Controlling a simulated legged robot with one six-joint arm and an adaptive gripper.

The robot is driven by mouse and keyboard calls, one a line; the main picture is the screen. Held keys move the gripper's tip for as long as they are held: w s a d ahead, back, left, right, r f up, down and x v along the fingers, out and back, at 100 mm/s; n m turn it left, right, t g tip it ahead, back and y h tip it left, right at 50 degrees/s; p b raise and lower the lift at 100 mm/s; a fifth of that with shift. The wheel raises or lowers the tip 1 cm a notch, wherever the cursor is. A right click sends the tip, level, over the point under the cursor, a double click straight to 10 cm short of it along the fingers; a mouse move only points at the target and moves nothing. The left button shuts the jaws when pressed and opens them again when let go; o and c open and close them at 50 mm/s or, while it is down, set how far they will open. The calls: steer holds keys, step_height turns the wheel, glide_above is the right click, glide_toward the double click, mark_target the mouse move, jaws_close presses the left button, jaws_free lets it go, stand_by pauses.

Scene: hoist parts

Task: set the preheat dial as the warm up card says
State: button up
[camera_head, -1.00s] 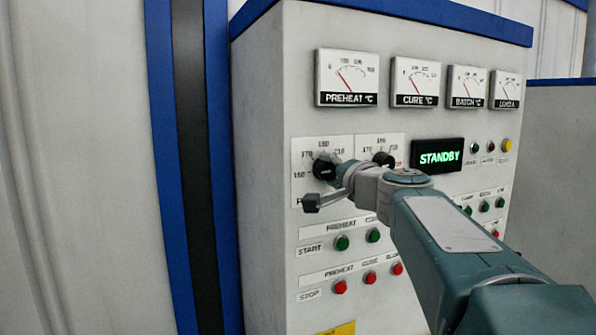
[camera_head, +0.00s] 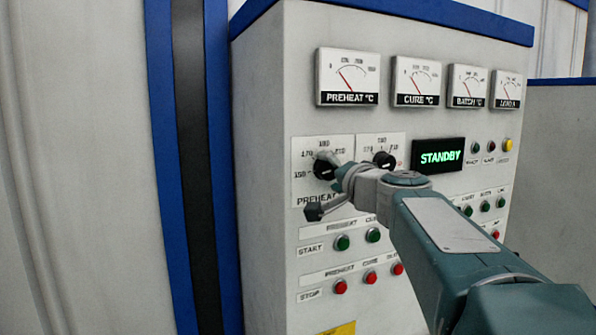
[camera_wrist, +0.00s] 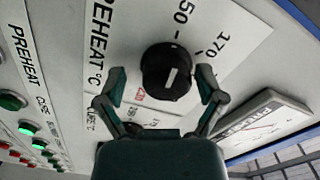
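The black preheat dial (camera_head: 325,168) sits on a white scale plate (camera_head: 306,187) on the cabinet front. In the wrist view the dial (camera_wrist: 160,62) carries a white mark, roughly in line with the tick at the partly cut-off 150 label; 170 is printed to its right. My gripper (camera_head: 338,181) is at the dial's lower right in the head view. In the wrist view my gripper (camera_wrist: 160,85) is open, with one finger on each side of the dial. The left finger is apart from it; whether the right one touches is unclear. I see no readable warm up card.
The cure dial (camera_head: 384,160) is close on the right. Green start buttons (camera_head: 342,243) and red stop buttons (camera_head: 340,287) lie below. A display (camera_head: 438,156) reads STANDBY. The preheat meter (camera_head: 347,77) and other meters are above. A yellow label (camera_head: 338,328) is partly cut off.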

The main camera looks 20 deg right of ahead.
steer(key=shift+r, duration=0.15)
steer(key=shift+s, duration=0.1)
steer(key=s, duration=0.7)
steer(key=shift+s, duration=0.2)
steer(key=shift+d, duration=0.1)
